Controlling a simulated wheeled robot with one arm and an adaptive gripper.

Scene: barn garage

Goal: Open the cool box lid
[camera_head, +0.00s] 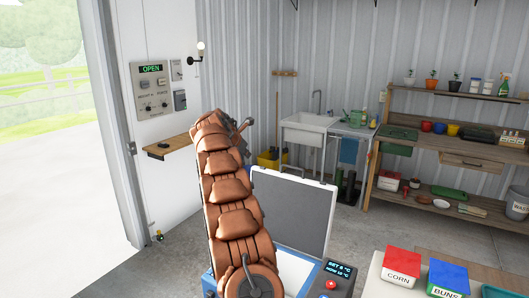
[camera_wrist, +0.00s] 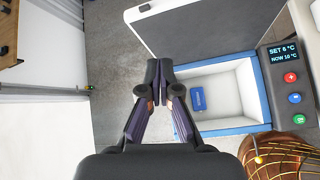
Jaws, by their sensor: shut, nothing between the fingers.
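The cool box (camera_head: 293,268) stands at the bottom centre of the head view, partly hidden by my brown arm. Its lid (camera_head: 290,212) stands raised at the back edge, with its grey inner face showing. In the wrist view the lid (camera_wrist: 215,28) is at the top, and the cool box's blue rim (camera_wrist: 232,130) surrounds an open white interior holding a small blue item (camera_wrist: 198,99). My gripper (camera_wrist: 159,72) is shut and empty, left of the opening in the picture. In the head view my gripper (camera_head: 240,127) is mostly hidden behind my arm.
A control panel (camera_wrist: 284,70) with a display and buttons is at the box's right. Red and blue boxes (camera_head: 402,266) stand on a table at the lower right. A workbench (camera_head: 450,148) and sink (camera_head: 308,130) stand behind. Concrete floor (camera_head: 390,225) is clear between.

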